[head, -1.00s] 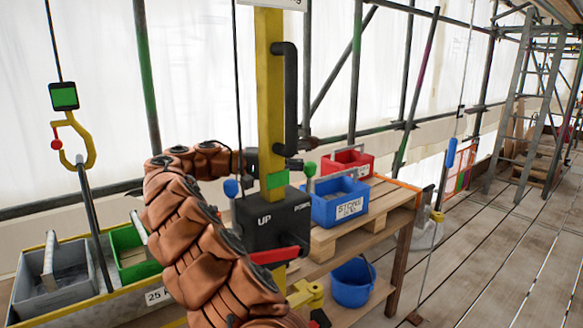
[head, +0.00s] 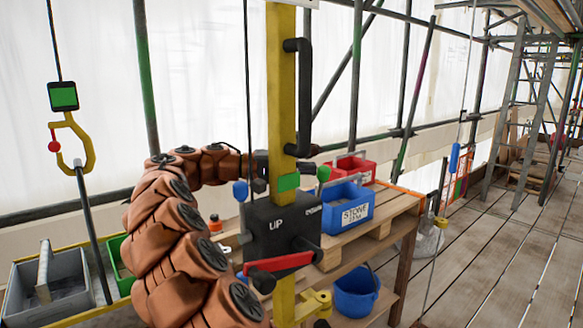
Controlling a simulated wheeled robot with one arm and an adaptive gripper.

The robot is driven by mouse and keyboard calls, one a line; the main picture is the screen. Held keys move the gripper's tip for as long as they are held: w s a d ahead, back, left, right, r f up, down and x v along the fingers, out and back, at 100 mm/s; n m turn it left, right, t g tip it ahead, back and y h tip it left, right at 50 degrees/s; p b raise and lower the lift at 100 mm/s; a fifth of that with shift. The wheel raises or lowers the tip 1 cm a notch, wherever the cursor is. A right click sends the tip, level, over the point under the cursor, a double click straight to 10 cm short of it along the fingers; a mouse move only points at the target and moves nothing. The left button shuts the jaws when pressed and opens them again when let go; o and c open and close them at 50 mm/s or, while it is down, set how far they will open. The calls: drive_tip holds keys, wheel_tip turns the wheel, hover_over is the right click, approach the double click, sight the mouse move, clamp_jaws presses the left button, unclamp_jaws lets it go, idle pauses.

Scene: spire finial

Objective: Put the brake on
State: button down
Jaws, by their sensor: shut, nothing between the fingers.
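A dark control box marked UP (head: 280,228) is mounted on a yellow post (head: 281,90). A red lever (head: 278,263) crosses the lower front of the box, nearly level with its right end slightly higher. Which lever is the brake is not labelled legibly. My gripper (head: 306,167) is shut and empty, above the box. It reaches behind the post, which hides part of it; its dark tips show just right of the post.
A black handle (head: 299,95) runs up the post. Blue bin (head: 343,204) and red bin (head: 352,166) stand on a wooden bench to the right, with a blue bucket (head: 355,288) below. A yellow hook (head: 80,142) hangs at left. The plank floor at right is open.

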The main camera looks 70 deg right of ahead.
drive_tip(key=shift+w+d+r+p, duration=0.2)
drive_tip(key=shift+w+r+p, duration=0.05)
drive_tip(key=shift+w+p, duration=0.25)
drive_tip(key=w+p, duration=0.1)
drive_tip(key=w, duration=0.1)
drive_tip(key=w+d+p, duration=0.1)
drive_tip(key=shift+r+p, duration=0.3)
drive_tip(key=shift+r, duration=0.1)
drive_tip(key=v, duration=0.5)
drive_tip(key=shift+a+r, duration=0.1)
drive_tip(key=shift+a, duration=0.15)
drive_tip(key=p+v, duration=0.4)
drive_tip(key=p, duration=0.4)
drive_tip(key=shift+w+r+p, duration=0.1)
drive_tip(key=shift+p, duration=0.25)
drive_tip(key=shift+w+a+p, duration=0.15)
drive_tip(key=shift+w+p, duration=0.05)
drive_tip(key=shift+p, duration=0.4)
